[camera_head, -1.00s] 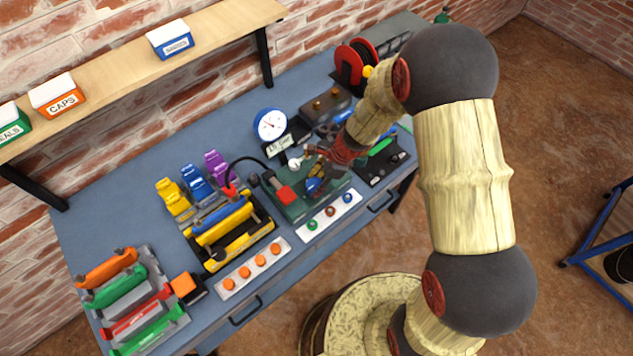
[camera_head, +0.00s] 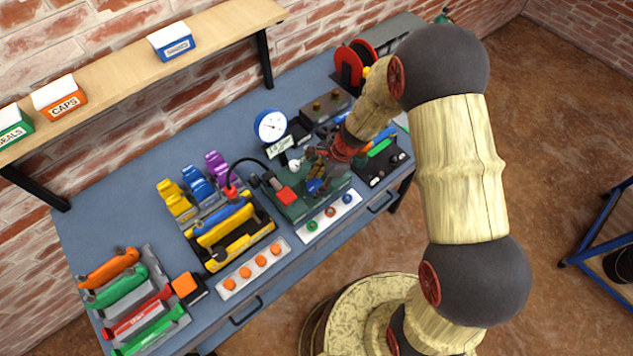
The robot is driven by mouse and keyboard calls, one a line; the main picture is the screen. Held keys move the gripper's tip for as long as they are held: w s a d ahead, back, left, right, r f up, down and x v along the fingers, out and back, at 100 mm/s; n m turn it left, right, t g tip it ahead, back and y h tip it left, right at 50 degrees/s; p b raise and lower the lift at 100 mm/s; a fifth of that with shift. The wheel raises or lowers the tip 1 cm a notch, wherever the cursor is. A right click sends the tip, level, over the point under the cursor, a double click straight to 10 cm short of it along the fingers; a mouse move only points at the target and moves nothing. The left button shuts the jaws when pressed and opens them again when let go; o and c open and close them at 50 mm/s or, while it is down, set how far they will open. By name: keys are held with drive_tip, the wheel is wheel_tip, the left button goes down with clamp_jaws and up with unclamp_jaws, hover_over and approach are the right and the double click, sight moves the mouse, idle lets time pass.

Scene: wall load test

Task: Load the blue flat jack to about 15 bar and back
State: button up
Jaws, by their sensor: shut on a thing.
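A blue flat jack (camera_head: 222,217) lies next to a yellow one (camera_head: 225,233) in the black and yellow frame on the bench. A black hose with a red fitting (camera_head: 230,192) arches from its end toward the green pump base (camera_head: 297,208). A round gauge (camera_head: 270,126) with a blue rim stands behind the pump; its needle is too small to read. A small display (camera_head: 279,147) sits below it. My gripper (camera_head: 318,178) is over the pump base, shut on a part of the pump that my fingers largely hide. A blue knob (camera_head: 314,187) shows just below the fingers.
A rack of coloured jacks (camera_head: 125,290) is at the front left. A strip with orange knobs (camera_head: 253,267) and a white strip with coloured buttons (camera_head: 329,217) lie along the front edge. A black tray (camera_head: 382,166) with tools is to the right. A shelf (camera_head: 110,75) overhangs the bench's back.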

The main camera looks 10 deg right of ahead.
drive_tip(key=n+g+p, duration=0.1)
drive_tip(key=n, duration=0.3)
drive_tip(key=shift+w+g, duration=0.15)
drive_tip(key=shift+g, duration=0.25)
drive_tip(key=n+g+h+p, duration=0.1)
drive_tip(key=n, duration=0.3)
drive_tip(key=shift+a, duration=0.1)
drive_tip(key=n, duration=0.2)
drive_tip(key=n+g+h, duration=0.1)
drive_tip(key=n, duration=0.1)
drive_tip(key=shift+w+a+n, duration=0.1)
drive_tip(key=shift+w+n, duration=0.05)
drive_tip(key=shift+n, duration=0.15)
drive_tip(key=shift+n+g+h, duration=0.3)
drive_tip(key=shift+n+h, duration=0.4)
drive_tip(key=shift+n, duration=0.7)
drive_tip(key=o, duration=1.2)
drive_tip(key=v, duration=1.2)
drive_tip(key=shift+a, duration=0.15)
